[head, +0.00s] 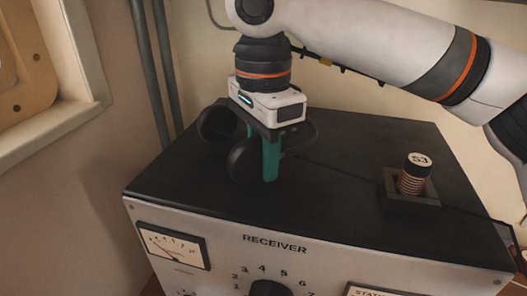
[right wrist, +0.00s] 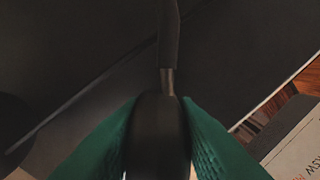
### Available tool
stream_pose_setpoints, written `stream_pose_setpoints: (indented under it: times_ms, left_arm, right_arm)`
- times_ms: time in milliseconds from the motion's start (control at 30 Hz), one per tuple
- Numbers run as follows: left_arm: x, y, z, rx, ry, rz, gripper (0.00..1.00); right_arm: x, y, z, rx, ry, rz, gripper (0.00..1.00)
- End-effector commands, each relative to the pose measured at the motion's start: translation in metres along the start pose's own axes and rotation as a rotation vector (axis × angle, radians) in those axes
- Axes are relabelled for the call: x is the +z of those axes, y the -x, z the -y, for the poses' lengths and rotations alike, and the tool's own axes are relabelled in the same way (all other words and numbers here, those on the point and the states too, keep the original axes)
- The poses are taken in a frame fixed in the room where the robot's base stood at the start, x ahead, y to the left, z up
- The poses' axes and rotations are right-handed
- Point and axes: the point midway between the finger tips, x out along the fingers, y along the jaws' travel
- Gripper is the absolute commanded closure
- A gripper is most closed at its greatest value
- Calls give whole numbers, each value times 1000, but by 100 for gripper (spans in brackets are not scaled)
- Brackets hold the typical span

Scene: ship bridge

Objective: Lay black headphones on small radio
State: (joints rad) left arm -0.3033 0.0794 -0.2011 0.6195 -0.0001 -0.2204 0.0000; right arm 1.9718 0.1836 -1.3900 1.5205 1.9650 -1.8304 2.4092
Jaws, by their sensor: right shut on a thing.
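The radio (head: 420,152) is a box with a black top and a pale front marked RECEIVER, in the middle of the head view. My right gripper (head: 266,160) points down over the left part of its top, with green fingers. It is shut on the black headphones (head: 243,160), whose round ear cups show to the left of the fingers. In the right wrist view, a dark part of the headphones (right wrist: 158,140) sits between the green fingers. The headphones are at or just above the black top; I cannot tell whether they touch it. My left gripper is not in view.
A coil marked S3 (head: 416,175) stands in a dark square holder (head: 410,202) on the right part of the top. A dark cable runs to the right edge. Pipes (head: 158,75) and a window frame (head: 75,105) are at left. The front middle of the top is clear.

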Motion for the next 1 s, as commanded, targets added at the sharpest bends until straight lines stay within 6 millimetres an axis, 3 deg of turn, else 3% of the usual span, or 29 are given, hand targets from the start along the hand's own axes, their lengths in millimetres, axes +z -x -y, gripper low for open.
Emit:
stream_pose_setpoints:
  times_ms: [200,233,400,767,1000]
  left_arm:
    - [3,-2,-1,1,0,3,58]
    - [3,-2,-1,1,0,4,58]
    - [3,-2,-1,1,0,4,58]
    - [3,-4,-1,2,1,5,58]
    - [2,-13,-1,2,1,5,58]
  right_arm:
    - [0,-4,0,2,0,-1,89]
    - [0,-4,0,2,0,0,71]
    - [0,-4,0,2,0,0,47]
    - [0,2,-1,2,-1,0,47]
    - [-1,45,0,4,-1,-1,47]
